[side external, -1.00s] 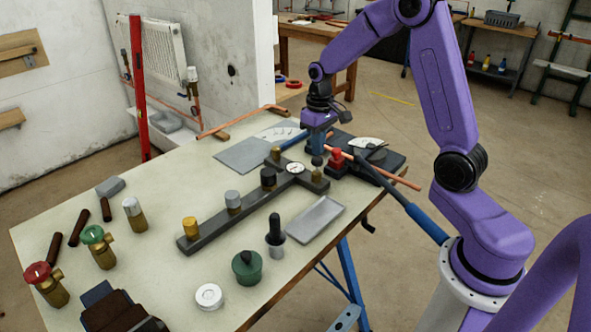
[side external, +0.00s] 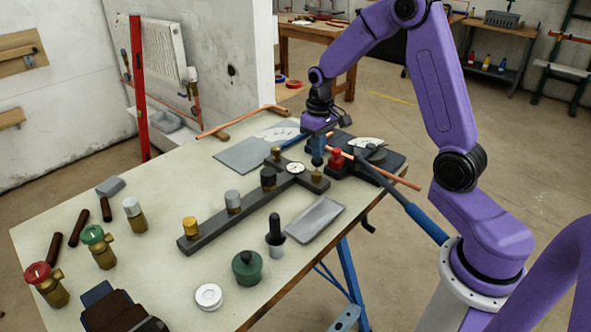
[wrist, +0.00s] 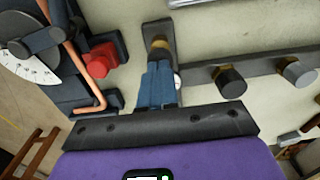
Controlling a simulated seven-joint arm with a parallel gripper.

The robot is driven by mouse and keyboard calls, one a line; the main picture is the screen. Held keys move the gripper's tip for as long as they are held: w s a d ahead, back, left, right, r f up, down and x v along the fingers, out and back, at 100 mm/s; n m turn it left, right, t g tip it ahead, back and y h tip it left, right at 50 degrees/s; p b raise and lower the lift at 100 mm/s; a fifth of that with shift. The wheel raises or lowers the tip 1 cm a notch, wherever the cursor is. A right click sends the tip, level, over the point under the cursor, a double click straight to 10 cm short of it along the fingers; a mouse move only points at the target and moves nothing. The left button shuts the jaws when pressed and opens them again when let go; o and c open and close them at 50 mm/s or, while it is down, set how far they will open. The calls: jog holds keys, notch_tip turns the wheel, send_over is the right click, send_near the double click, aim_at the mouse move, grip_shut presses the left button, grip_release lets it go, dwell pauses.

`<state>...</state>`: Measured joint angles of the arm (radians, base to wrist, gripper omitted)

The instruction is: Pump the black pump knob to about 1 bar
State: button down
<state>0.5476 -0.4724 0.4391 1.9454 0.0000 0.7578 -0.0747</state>
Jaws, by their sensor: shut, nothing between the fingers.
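A dark manifold bar (side external: 205,237) lies across the table with several upright knobs and a round white gauge (side external: 295,168). A black knob (side external: 268,178) stands on it left of the gauge; it shows in the wrist view (wrist: 231,82). The gauge's reading is too small to tell. My gripper (side external: 317,163) points down over the brass fitting (side external: 317,175) at the bar's right end, right of the gauge and apart from the black knob. Its blue fingers (wrist: 160,68) are shut and empty. In the wrist view they hide most of the gauge.
A red vice-like block (side external: 336,160) and copper pipe (side external: 400,181) are right of my gripper. A grey tray (side external: 315,220), a loose black-topped piece (side external: 275,228) and a green pot (side external: 247,268) stand in front. Red- and green-handled valves stand at the left.

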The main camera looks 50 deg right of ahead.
jog(key=shift+f, duration=0.6)
dwell(0.5)
jog(key=shift+r, duration=1.35)
jog(key=s+d+r, duration=0.3)
jog(key=s+r, duration=0.2)
jog(key=s, duration=0.4)
jog(key=shift+w, duration=0.1)
jog(key=w+a+r, duration=0.1)
jog(key=w+a, duration=0.2)
jog(key=w, duration=0.6)
jog(key=shift+s+f, duration=0.1)
jog(key=shift+f, duration=3.1)
jog(key=shift+f, duration=0.1)
